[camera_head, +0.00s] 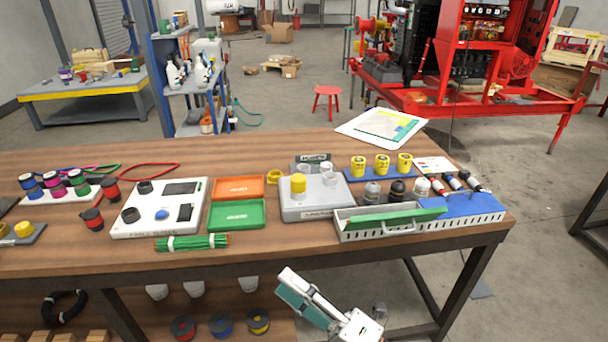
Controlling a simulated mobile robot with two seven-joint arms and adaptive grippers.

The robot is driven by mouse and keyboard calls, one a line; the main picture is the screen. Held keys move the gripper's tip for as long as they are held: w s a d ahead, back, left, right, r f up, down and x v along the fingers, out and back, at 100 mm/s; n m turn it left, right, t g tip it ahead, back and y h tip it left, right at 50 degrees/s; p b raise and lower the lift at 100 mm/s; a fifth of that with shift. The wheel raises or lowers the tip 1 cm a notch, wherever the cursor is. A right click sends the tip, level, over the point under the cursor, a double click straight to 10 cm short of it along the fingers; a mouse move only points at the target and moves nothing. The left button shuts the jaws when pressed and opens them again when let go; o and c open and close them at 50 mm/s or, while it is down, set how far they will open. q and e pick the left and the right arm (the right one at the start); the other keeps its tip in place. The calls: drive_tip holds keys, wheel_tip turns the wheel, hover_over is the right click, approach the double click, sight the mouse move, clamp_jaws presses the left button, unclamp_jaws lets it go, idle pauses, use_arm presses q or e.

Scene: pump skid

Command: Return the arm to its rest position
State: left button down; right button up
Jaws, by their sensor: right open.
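My right gripper (300,298) shows at the bottom centre, in front of the wooden workbench's (300,255) near edge and below its top. Its white and teal fingers point up and to the left. It is open, and I see nothing held in it. My left gripper is not in view.
The bench top holds a white panel (140,225), orange (237,188) and green (237,214) trays, a grey device (315,211), a grey perforated tray (365,237) and yellow caps (381,165). Spools and cups sit on the shelf below.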

drive_tip(key=w+d+f+m+t+h, duration=0.2)
drive_tip(key=d+f+m+t+h, duration=0.2)
drive_tip(key=d+f+m+h, duration=0.55)
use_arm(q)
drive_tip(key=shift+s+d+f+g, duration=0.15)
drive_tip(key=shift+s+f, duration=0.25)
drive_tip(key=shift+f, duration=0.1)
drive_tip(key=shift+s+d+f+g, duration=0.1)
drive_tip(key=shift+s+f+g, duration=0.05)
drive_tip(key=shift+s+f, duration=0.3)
use_arm(e)
drive_tip(key=s+d+f+m+g+h, duration=0.2)
drive_tip(key=s+d+f+m, duration=0.4)
drive_tip(key=f+m, duration=0.2)
drive_tip(key=s+d+f+m+g+h, duration=0.3)
drive_tip(key=s+d+f+m, duration=0.3)
drive_tip(key=f, duration=0.5)
drive_tip(key=d+m, duration=0.1)
drive_tip(key=m, duration=0.1)
drive_tip(key=shift+s+f+m, duration=0.25)
drive_tip(key=shift+f+m, duration=0.1)
drive_tip(key=shift+a+h, duration=0.1)
drive_tip(key=shift+h, duration=0.15)
